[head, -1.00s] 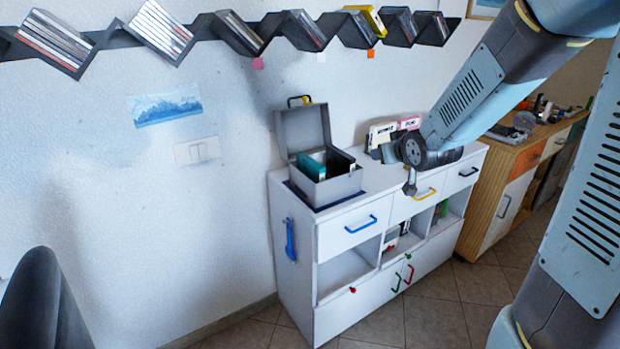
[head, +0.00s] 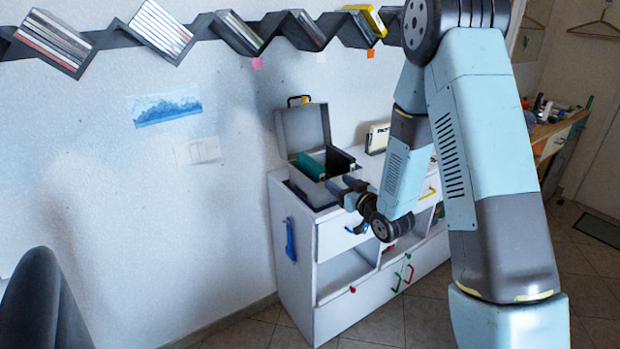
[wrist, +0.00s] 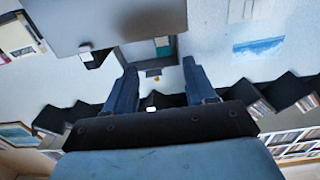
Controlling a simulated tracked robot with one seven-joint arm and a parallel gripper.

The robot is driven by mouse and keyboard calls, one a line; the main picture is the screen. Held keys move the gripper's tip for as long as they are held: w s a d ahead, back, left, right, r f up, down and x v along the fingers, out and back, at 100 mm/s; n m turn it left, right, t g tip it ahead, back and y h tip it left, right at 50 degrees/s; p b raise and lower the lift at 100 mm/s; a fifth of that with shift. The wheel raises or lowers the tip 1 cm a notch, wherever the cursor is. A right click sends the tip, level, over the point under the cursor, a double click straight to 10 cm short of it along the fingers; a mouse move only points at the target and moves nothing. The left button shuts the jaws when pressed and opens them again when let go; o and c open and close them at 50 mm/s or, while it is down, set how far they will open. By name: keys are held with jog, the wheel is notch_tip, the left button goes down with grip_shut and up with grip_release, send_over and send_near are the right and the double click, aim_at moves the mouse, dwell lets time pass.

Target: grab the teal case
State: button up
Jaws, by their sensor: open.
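The teal case (head: 311,166) stands in the open grey metal box (head: 303,129) on top of the white cabinet, beside a dark case. A small part of the teal case (wrist: 162,42) also shows in the wrist view, beyond the box's front edge. My gripper (head: 342,187) is at the front right of the box, at about the height of its rim, and partly hides the box's front. In the wrist view my gripper (wrist: 158,72) has its two fingers spread with nothing between them.
The box's lid is up behind the teal case. Zigzag disc shelves (head: 115,32) run along the wall above.

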aim_at(314, 163)
jog(key=x, duration=0.8)
jog(key=shift+a+r+x, duration=0.1)
jog(key=shift+x, duration=1.2)
jog(key=shift+a+r+x, duration=0.15)
jog(key=shift+x, duration=1.15)
jog(key=shift+s, duration=0.15)
jog(key=shift+c, duration=0.4)
grip_shut()
